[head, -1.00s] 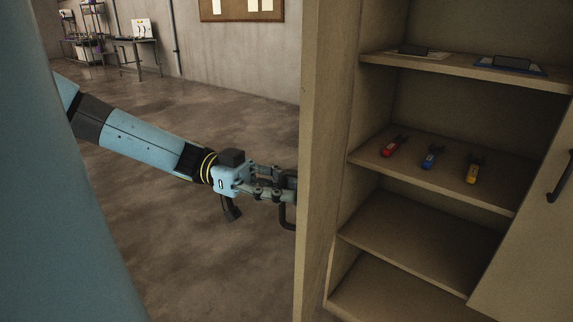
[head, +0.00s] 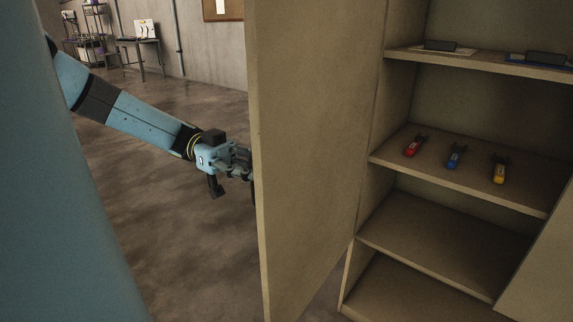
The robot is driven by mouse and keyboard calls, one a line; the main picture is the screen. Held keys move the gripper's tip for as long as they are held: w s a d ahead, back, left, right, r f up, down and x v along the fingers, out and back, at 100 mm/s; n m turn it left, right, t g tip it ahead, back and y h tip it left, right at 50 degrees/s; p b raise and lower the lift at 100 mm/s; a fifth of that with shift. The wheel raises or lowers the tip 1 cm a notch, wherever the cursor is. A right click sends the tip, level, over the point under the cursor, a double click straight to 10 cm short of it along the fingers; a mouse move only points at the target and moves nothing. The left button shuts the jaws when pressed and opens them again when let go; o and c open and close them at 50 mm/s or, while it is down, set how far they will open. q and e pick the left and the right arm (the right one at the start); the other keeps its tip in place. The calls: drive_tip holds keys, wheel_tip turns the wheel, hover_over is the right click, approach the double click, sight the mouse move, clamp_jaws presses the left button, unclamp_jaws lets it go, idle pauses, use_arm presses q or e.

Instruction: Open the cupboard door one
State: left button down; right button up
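The cupboard door (head: 315,140) on the left stands wide open, its beige inner face toward me and its free edge pointing at the left. My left gripper (head: 247,165) is at the far side of that edge, on the door's handle, of which only a dark sliver (head: 253,193) shows. The fingers look close together, but their tips are hidden behind the door. The open cupboard (head: 376,160) shows its shelves at the right. My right gripper is not in view.
The other cupboard door (head: 545,265) stands at the lower right. Red (head: 413,147), blue (head: 454,156) and yellow (head: 499,170) tools lie on the middle shelf. Flat items lie on the top shelf (head: 480,65). The floor (head: 190,255) at the left is clear; a desk (head: 140,45) stands far back.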

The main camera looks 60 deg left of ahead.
use_arm(q)
drive_tip(key=c, duration=1.4)
unclamp_jaws()
drive_tip(key=v, duration=1.2)
drive_tip(key=shift+w, duration=0.1)
